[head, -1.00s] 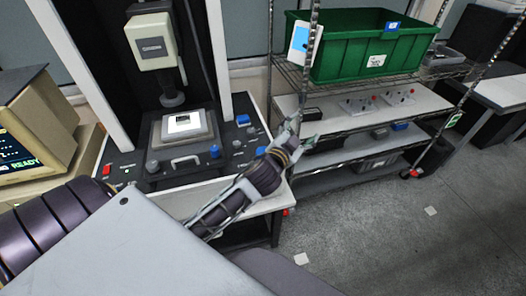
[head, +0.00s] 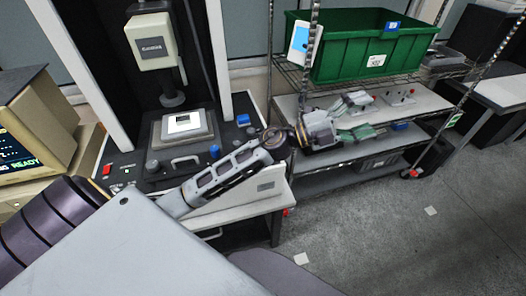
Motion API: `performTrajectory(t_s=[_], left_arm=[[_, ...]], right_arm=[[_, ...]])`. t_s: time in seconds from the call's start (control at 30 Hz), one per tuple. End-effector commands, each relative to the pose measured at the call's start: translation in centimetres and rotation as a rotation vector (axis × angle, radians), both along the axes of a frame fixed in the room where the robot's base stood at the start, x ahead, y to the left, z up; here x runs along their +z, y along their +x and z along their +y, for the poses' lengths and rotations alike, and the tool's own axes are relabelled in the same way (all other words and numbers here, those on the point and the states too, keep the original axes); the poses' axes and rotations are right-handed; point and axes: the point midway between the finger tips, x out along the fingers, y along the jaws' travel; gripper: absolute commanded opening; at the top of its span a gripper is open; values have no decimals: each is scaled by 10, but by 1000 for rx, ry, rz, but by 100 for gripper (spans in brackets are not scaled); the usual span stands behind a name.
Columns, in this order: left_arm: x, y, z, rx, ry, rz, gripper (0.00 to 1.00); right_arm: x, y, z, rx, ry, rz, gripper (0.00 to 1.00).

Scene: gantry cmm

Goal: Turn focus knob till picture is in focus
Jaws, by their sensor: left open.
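The measuring machine (head: 125,172) has a dark console with several knobs. A blue knob (head: 214,151) sits at the console's front and another blue knob (head: 243,119) at its back right. A grey knob (head: 152,166) is at the front left. I cannot tell which is the focus knob. The small pale picture (head: 181,123) is on the grey square stage at the middle; its sharpness is too small to judge. My left gripper (head: 370,116) is open and empty, right of the console, in front of the wire rack. My left forearm covers the console's front right. My right gripper is out of view.
The wire rack (head: 350,152) stands right of the machine, holding a green bin (head: 362,52) on top and small parts on its shelves. An old computer monitor (head: 40,120) is at the left. A white-and-grey machine head (head: 152,42) hangs above the stage.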

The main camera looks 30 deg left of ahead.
Motion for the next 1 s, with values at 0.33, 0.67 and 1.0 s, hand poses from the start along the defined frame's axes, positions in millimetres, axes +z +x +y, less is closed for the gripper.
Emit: performTrajectory(t_s=[0.33,0.67,1.0], left_arm=[[-31,-17,-27,-216,340,-108,74],[-84,-22,-16,-381,701,-119,74],[-136,-14,40,-489,1089,-29,74]], right_arm=[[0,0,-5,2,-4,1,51],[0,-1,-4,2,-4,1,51],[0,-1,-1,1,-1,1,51]])
